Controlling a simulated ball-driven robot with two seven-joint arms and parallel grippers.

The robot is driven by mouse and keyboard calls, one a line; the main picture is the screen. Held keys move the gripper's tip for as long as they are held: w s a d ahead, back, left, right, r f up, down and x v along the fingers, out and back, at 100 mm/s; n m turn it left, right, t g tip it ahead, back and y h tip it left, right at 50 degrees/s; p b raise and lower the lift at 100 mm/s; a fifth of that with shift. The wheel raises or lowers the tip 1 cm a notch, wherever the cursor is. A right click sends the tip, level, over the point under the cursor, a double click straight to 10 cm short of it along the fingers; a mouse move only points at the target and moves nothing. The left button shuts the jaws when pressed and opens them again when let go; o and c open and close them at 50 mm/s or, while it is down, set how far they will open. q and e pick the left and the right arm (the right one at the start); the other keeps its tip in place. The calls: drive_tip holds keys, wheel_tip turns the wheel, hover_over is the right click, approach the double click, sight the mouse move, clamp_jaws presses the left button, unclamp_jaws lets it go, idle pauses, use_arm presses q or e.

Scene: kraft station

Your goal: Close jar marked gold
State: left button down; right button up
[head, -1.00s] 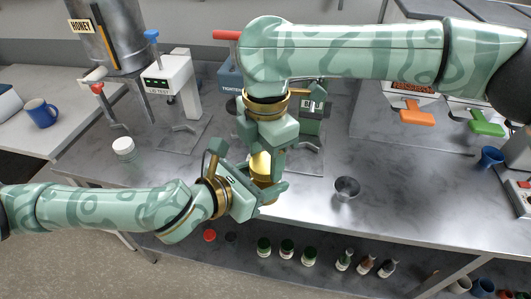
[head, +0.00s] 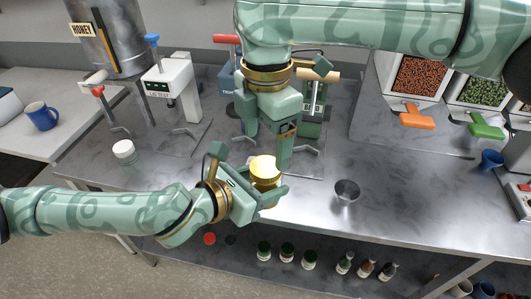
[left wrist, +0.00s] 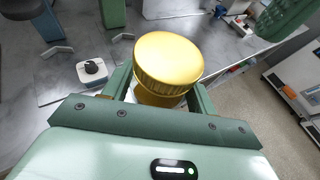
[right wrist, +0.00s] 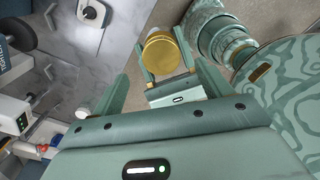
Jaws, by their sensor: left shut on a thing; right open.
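A jar with a gold lid (head: 264,166) is held upright over the front edge of the steel table. The lid sits on top, and it shows in the left wrist view (left wrist: 168,62) and the right wrist view (right wrist: 161,54). I cannot tell how tight it is. My left gripper (head: 266,190) is shut around the jar below the lid; the fingers hide most of the body. My right gripper (head: 267,150) is open and empty, with its fingers pointing down just above and behind the lid, apart from it.
A white-lidded jar (head: 123,149) stands at the left of the table (head: 310,195). A metal cup (head: 346,190) stands to the right. Bench devices stand behind, including a white press (head: 172,85). Several small bottles (head: 287,250) stand on the shelf below.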

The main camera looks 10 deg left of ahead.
wheel_tip(320, 180, up, 7)
idle(0.3)
drive_tip(key=shift+w, duration=0.1)
idle(0.4)
